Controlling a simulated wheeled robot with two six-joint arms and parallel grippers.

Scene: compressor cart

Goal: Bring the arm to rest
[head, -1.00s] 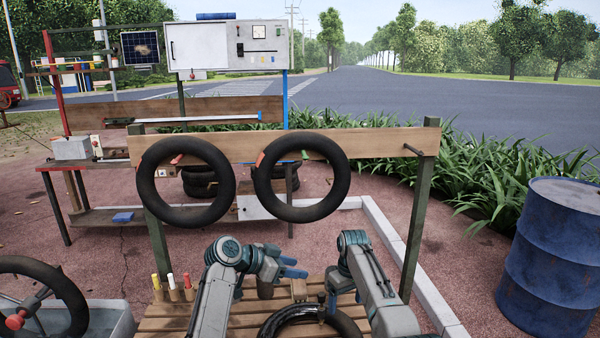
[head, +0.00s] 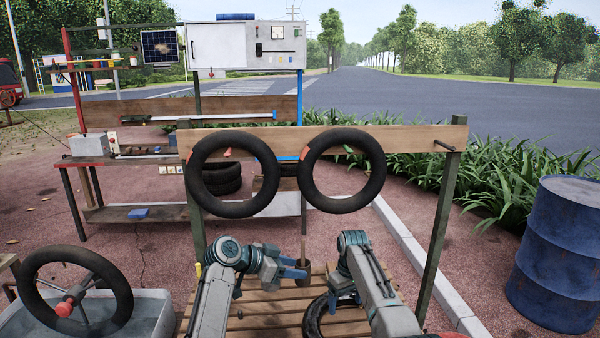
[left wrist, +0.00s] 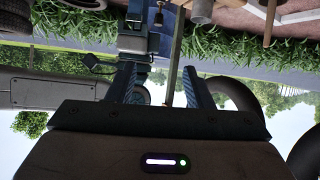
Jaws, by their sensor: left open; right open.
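My left gripper (head: 297,268) is in the lower middle of the head view, above the slatted wooden platform, its blue fingers apart with nothing between them. The left wrist view shows its two fingers (left wrist: 160,88) spread, with a thin post visible beyond the gap. My right arm (head: 365,275) stands just to the right, bent downward. Its gripper (head: 343,303) is partly hidden by its own arm, near a black tyre (head: 317,318) lying on the slats. I see nothing held in either gripper.
Two black tyres (head: 233,207) (head: 343,205) hang on a wooden rack board (head: 410,139) ahead. A wheel (head: 118,310) stands over a grey tub (head: 150,312) at left. A blue barrel (head: 556,255) stands at right.

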